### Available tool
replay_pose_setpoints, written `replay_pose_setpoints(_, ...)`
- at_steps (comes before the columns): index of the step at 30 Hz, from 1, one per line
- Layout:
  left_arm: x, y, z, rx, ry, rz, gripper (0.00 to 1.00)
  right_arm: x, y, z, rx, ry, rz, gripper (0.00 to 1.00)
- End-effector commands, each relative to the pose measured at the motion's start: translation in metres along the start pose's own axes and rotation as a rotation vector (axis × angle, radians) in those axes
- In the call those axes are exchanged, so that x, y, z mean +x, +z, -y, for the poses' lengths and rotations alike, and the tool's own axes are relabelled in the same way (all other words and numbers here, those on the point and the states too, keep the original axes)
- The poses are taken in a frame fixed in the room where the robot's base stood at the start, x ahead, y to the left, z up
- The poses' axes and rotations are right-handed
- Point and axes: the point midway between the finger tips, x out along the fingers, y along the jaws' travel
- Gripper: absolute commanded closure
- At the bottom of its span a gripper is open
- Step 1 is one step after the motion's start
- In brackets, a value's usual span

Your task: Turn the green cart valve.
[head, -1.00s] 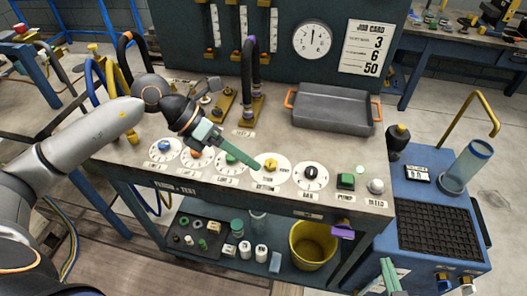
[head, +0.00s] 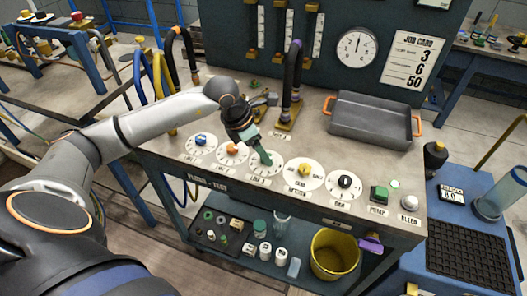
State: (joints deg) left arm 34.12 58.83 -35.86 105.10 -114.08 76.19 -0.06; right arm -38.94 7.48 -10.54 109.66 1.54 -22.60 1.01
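My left gripper (head: 265,158), with green fingers, points down onto the third dial (head: 250,171) in the row on the bench. Its fingertips are at the middle of the dial, where they cover the knob. I cannot tell whether they touch or hold the knob, or how far apart they are. No green valve shows clearly; a green knob may be hidden under the fingers. The dial labels are too small to read surely. My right gripper is not recognisable in the head view.
Blue (head: 201,139), orange (head: 232,149), yellow (head: 304,170) and black (head: 345,182) knobs flank it. A green button (head: 379,194) is further right. A grey tray (head: 373,122) and black hose (head: 292,75) stand behind. A blue cart (head: 436,215) is at the right.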

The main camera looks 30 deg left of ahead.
Motion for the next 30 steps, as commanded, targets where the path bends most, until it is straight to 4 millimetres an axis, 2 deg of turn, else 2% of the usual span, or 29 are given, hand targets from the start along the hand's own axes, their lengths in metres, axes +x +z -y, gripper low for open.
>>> replay_pose_setpoints(6, 0.017, 0.000, 0.000, -0.001, -0.001, 0.000, 0.29, -0.001, -0.001, 0.000, 0.000, 0.000, -0.001, 1.00)
replay_pose_setpoints(14, 0.018, 0.000, 0.000, 0.000, 0.000, 0.000, 0.29, -0.001, -0.001, 0.000, -0.001, 0.000, -0.001, 1.00)
replay_pose_setpoints(30, 0.018, 0.000, 0.000, 0.000, 0.000, 0.001, 0.88, -0.001, -0.001, 0.000, -0.001, 0.000, -0.001, 1.00)
